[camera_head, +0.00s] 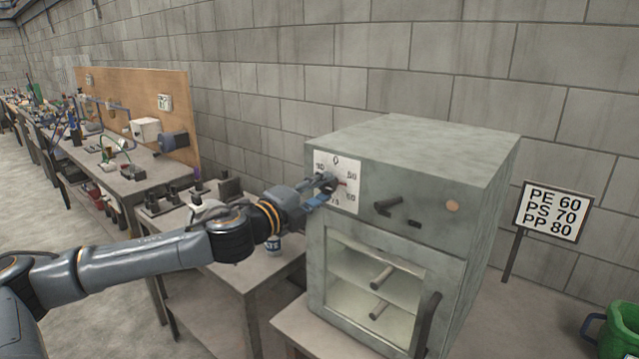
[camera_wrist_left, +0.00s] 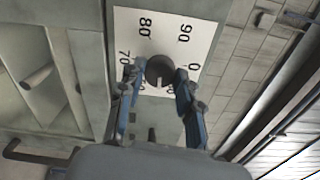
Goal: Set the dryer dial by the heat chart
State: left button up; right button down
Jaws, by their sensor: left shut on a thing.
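The grey dryer (camera_head: 410,150) stands right of centre. Its white dial plate (camera_head: 322,159) is on the upper left of its front and also shows in the left wrist view (camera_wrist_left: 130,22). The plate reads 0, 50, 60, 70, 80 and 90, some partly covered. My left gripper (camera_head: 332,184) is shut on the dark round dial knob (camera_wrist_left: 159,70), fingers either side of it. The heat chart (camera_head: 553,212) stands right of the dryer, reading PE 60, PS 70, PP 80.
The dryer's front has a dark lever (camera_head: 400,207), a round tan button (camera_head: 452,206), a window with rods behind it, and a dark door handle (camera_head: 427,322). Cluttered workbenches (camera_head: 130,185) line the wall at left. A green can (camera_head: 617,330) is at far right.

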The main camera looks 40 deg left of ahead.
pick_arm(q)
jog(key=m+p, duration=0.2)
jog(key=m, duration=0.2)
jog(key=shift+m, duration=0.3)
jog(key=m+p, duration=0.2)
jog(key=m, duration=0.2)
jog(key=shift+m+p, duration=0.3)
jog(key=shift+p, duration=0.05)
jog(key=m+p, duration=0.3)
jog(key=m, duration=0.2)
jog(key=shift+f+m+p, duration=0.1)
jog(key=shift+m+p, duration=0.85)
jog(key=shift+m, duration=1.25)
